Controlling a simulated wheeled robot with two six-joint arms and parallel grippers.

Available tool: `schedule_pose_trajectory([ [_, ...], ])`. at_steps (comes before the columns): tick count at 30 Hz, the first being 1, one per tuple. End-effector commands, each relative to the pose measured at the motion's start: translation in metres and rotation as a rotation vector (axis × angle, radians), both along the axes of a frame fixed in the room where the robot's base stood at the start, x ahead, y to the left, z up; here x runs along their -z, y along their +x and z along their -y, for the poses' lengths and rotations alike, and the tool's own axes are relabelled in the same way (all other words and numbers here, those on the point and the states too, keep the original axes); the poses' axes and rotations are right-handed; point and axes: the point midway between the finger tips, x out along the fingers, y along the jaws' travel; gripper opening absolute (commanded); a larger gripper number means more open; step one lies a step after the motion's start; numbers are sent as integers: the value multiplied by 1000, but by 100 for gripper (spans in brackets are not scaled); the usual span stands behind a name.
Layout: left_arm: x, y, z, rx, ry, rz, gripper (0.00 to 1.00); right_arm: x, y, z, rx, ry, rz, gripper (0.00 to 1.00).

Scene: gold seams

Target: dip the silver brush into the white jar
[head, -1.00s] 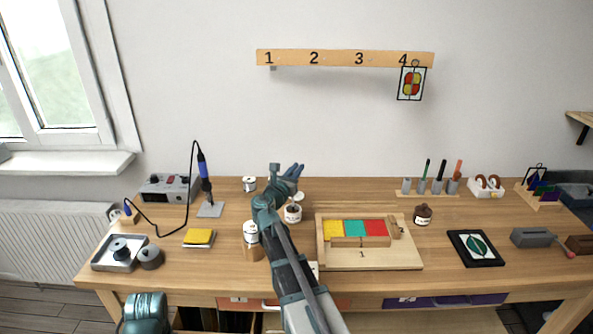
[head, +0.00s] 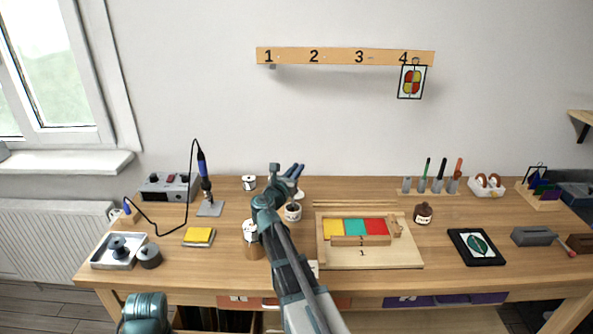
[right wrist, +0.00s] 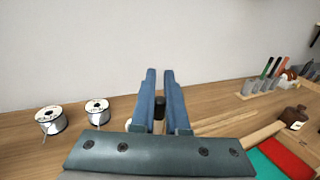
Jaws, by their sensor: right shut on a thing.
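The white jar (head: 293,212) stands on the bench left of the wooden tray, its label facing front and its mouth dark. My right gripper (head: 293,171) is just above and behind the jar in the head view. In the right wrist view my right gripper (right wrist: 160,88) is shut on a slim upright thing with a dark end (right wrist: 160,106), taken to be the silver brush. Its silver part is hidden, and I cannot tell whether its lower end is inside the jar. My left gripper is out of view.
The wooden tray (head: 370,263) with coloured pieces is right of my arm. A brown bottle (head: 423,213) and a holder of handled tools (head: 430,194) stand further right. White-topped spools (right wrist: 50,120) stand at left. A soldering station (head: 168,187) is at back left.

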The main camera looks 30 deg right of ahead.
Motion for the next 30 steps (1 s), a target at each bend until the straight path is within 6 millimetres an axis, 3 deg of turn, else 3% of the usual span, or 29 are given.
schedule_pose_trajectory([
  [30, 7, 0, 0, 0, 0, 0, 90, 7, 0, 0, 0, 0, 0, 0],
])
